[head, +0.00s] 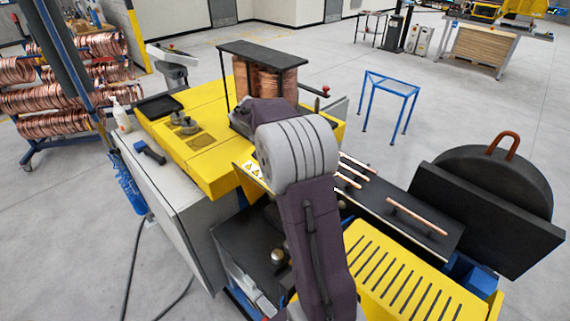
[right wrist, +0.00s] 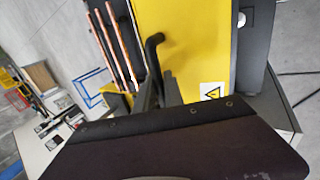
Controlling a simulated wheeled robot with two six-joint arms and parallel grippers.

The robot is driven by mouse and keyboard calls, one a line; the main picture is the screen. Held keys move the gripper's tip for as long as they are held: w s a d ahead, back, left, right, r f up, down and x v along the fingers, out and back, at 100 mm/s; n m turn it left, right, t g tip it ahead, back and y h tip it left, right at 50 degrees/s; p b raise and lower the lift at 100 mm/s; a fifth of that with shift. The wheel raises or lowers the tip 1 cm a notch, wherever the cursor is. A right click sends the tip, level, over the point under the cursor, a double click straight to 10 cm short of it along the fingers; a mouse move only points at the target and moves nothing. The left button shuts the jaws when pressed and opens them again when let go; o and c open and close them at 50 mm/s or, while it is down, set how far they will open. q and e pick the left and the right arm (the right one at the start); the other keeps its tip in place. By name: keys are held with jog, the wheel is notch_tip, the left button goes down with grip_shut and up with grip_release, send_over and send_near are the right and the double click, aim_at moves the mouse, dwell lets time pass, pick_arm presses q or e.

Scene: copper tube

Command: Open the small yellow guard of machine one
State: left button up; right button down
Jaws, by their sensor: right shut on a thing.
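Machine one, a yellow-topped machine (head: 205,165), stands in the middle of the head view. A small yellow guard with warning labels (head: 252,171) shows at its front edge, partly hidden by my right arm. In the right wrist view the yellow guard (right wrist: 198,45) fills the upper middle, with a warning label low on it. A black bent handle (right wrist: 153,48) stands at its left side. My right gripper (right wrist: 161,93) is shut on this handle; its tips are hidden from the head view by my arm. My left gripper is in neither view.
Copper tubes (head: 417,216) lie on a dark shelf to the right, beside a slotted yellow cover (head: 395,275). A large black round part (head: 490,185) stands farther right. A rack of copper coils (head: 70,85) stands at the left. The floor beyond is mostly clear.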

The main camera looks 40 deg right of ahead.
jog(key=shift+d, duration=0.2)
jog(key=shift+s+f, duration=0.1)
jog(key=c, duration=1.5)
grip_release()
jog(key=shift+o, duration=0.2)
